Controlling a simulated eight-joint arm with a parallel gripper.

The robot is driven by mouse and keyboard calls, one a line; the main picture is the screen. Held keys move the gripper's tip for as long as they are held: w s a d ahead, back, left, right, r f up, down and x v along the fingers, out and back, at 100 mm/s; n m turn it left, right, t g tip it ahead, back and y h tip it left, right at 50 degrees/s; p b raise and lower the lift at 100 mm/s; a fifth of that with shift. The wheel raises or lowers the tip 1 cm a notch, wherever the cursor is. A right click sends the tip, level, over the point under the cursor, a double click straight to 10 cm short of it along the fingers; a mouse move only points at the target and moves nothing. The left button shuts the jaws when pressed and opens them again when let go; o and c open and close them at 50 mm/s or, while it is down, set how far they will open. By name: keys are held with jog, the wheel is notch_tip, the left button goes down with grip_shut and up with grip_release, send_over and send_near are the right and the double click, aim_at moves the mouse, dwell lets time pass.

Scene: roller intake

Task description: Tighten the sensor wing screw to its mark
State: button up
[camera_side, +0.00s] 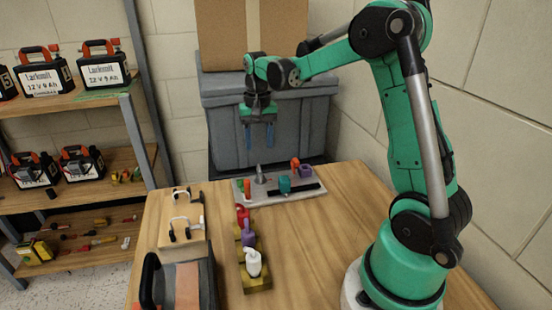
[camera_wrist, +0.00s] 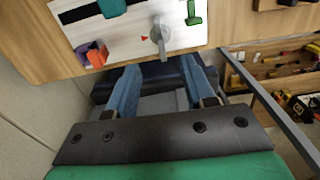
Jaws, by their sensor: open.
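The grey wing screw (camera_wrist: 158,37) stands on a white board (camera_wrist: 72,34) in the wrist view. Its wing runs roughly up and down in that picture, and a small red pointed mark (camera_wrist: 144,38) lies just left of it. In the side view the wing screw (camera_side: 260,174) stands upright on the board (camera_side: 262,198) at the table's far end. My gripper (camera_side: 258,148) hangs above the board with its blue fingers pointing down, apart and empty. In the wrist view my gripper (camera_wrist: 160,68) has its fingertips near the board's edge, not touching the screw.
A holder with red, purple and white pieces (camera_side: 254,263) stands nearer. A grey bin (camera_side: 300,120) stands behind the table.

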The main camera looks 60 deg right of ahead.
aim_at(260, 169)
notch_tip(260, 169, down, 8)
jog(key=shift+f, duration=0.15)
jog(key=shift+c, duration=0.2)
grip_shut()
